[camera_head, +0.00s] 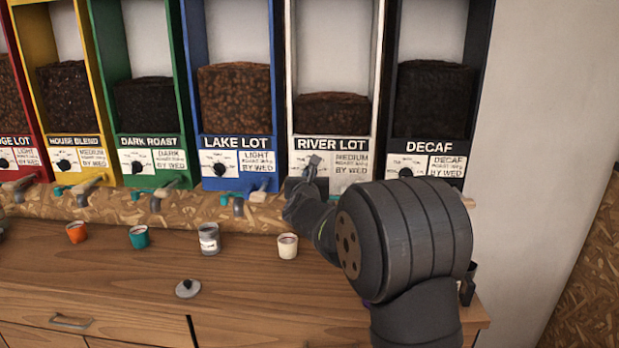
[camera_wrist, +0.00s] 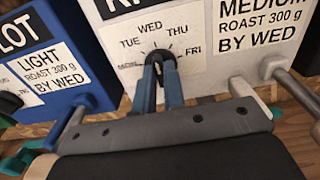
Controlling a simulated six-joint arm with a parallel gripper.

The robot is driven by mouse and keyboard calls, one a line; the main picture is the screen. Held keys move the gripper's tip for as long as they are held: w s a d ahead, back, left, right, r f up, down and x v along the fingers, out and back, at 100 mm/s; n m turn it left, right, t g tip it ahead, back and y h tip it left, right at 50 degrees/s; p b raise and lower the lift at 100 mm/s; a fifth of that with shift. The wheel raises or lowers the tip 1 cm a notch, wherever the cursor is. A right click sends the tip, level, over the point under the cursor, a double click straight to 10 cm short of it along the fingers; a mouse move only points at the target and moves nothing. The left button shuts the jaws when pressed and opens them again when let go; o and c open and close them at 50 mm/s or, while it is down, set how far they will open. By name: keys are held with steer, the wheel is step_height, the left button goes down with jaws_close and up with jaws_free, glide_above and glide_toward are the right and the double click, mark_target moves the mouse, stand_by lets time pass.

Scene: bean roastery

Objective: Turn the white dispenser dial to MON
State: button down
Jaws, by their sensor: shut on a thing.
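The white dispenser (camera_head: 378,70) is labelled RIVER LOT in the head view, with its front panel also in the wrist view (camera_wrist: 225,60). Its black dial (camera_wrist: 158,55) sits on a pale day plate. TUE, WED, THU and FRI are readable around it; small lettering at the left is too faint to read surely. My gripper (camera_wrist: 161,68) is shut on the dial, one blue-grey finger on each side. The fingers hide much of the dial, and I cannot tell its exact pointing. In the head view my gripper (camera_head: 312,165) covers the dial.
The blue LAKE LOT dispenser (camera_head: 236,142) stands close at left and the black DECAF dispenser (camera_head: 430,147) at right. A cream cup (camera_head: 287,246) and a grey labelled container (camera_head: 209,238) stand on the wooden counter (camera_head: 250,290) below. A round lid (camera_head: 187,289) lies in front.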

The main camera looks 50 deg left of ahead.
steer(key=shift+n, duration=0.4)
steer(key=shift+s+a+f+n, duration=0.1)
steer(key=shift+n, duration=3.25)
steer(key=shift+s+n, duration=0.1)
steer(key=shift+n, duration=3.25)
steer(key=c, duration=1.5)
jaws_free()
